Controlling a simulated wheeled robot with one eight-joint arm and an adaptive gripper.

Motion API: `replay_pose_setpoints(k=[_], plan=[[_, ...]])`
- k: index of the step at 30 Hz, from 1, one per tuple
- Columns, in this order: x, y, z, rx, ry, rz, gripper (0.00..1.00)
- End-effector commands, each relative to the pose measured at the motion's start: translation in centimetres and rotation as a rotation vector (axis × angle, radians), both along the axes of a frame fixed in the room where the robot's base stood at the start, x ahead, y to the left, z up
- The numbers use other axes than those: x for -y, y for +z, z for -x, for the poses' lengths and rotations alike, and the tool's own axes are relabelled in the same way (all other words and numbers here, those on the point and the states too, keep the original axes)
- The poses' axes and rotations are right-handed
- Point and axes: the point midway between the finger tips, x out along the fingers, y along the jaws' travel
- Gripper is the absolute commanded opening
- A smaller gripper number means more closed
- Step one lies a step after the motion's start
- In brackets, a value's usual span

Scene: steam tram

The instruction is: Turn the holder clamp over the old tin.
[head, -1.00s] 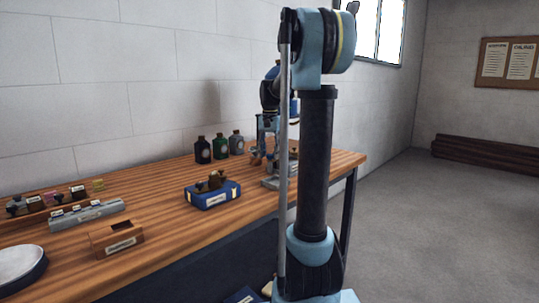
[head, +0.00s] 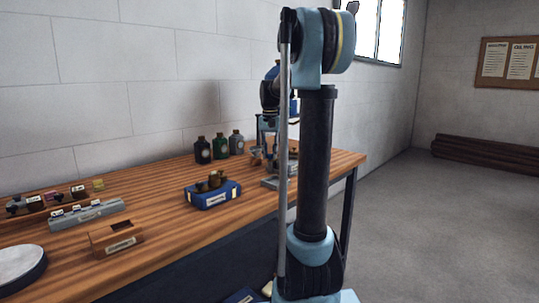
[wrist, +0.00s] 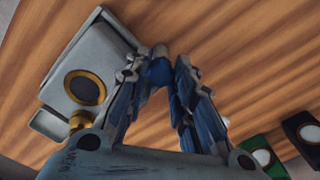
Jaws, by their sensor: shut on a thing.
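The grey holder (wrist: 112,48) shows at the upper left of the wrist view, with a brass-rimmed dark round opening and a brass knob (wrist: 80,121) on its near side. In the head view the holder (head: 270,184) stands near the bench's far right end, partly behind my arm. In the head view my gripper (head: 268,146) is low over the holder. I cannot make out the old tin.
Dark, green and grey bottles (head: 220,146) stand by the wall, left of my gripper. A blue box (head: 212,197) with brown pieces on top sits nearer. A wooden box (head: 116,240), a grey rack (head: 88,214) and a round dish (head: 20,268) are further left. Bare bench lies between.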

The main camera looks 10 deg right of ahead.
Motion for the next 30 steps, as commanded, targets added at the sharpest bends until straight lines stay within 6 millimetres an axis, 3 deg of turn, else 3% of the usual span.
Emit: replay_pose_setpoints(k=[9,19,20,22,30], plan=[[-0.03,0.01,-0.02,0.000,0.181,-0.001,0.00],[-0.03,0.01,-0.02,0.000,0.189,0.000,0.00],[-0.03,0.01,-0.02,0.000,0.189,0.000,0.30],[-0.02,0.01,-0.02,0.000,0.189,0.000,0.43],[-0.01,0.01,0.00,0.000,0.188,0.000,0.43]])
